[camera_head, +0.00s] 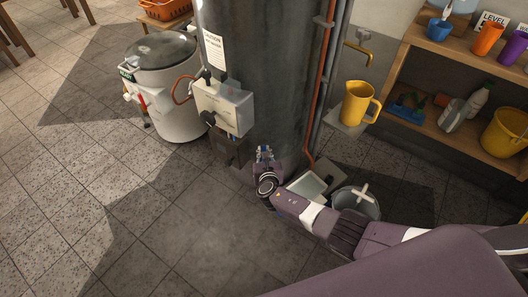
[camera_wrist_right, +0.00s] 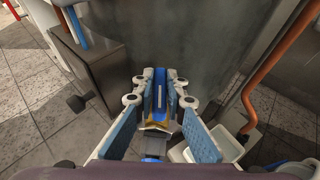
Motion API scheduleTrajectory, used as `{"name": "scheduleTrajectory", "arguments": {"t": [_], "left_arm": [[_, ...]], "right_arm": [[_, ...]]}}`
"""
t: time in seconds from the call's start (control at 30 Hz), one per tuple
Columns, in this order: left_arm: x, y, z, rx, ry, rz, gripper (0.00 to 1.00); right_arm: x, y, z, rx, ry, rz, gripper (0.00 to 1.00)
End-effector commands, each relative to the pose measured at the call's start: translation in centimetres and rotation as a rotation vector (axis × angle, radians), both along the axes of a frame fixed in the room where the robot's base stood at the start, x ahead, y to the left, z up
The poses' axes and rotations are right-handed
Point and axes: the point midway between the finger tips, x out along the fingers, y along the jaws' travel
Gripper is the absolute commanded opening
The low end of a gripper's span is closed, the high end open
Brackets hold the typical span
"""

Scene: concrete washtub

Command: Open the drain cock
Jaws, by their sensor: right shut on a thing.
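The drain cock (camera_wrist_right: 158,124) shows in the right wrist view as a small brass-coloured piece with blue parts, low in front of the dark metal cylinder. My right gripper (camera_wrist_right: 160,88) is around it, with its blue-padded fingers closed in on it from both sides. The fingers and the steep view hide much of the cock, so I cannot tell how its lever is turned. In the head view my right gripper (camera_head: 264,155) is at the foot of the dark cylinder (camera_head: 262,85), and the cock is too small to make out there. My left gripper is in neither view.
A white tray (camera_head: 306,187) and a grey bucket (camera_head: 358,203) stand close to my right gripper. A grey box (camera_head: 222,106) and an orange pipe (camera_head: 319,95) are on the cylinder. A yellow jug (camera_head: 355,103) stands behind.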

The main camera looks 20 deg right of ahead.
Motion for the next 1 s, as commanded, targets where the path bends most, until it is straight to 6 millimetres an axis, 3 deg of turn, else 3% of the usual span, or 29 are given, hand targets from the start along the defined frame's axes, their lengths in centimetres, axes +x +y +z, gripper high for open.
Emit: {"name": "scheduleTrajectory", "arguments": {"t": [0.17,0.2,0.37,0.73,1.0], "left_arm": [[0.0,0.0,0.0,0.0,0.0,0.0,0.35],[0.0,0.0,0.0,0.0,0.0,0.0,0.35],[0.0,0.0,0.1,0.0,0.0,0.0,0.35],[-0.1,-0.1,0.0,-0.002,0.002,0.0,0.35],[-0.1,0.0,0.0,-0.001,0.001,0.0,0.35]], "right_arm": [[0.3,0.0,0.5,0.0,-0.008,-0.001,0.0],[0.3,0.0,0.5,-0.001,-0.008,0.0,0.14],[0.2,0.0,0.3,0.0,-0.005,0.001,0.29],[-0.2,0.1,0.1,0.002,-0.002,0.001,0.29],[-2.2,0.5,0.8,0.004,-0.001,0.002,0.29]]}}
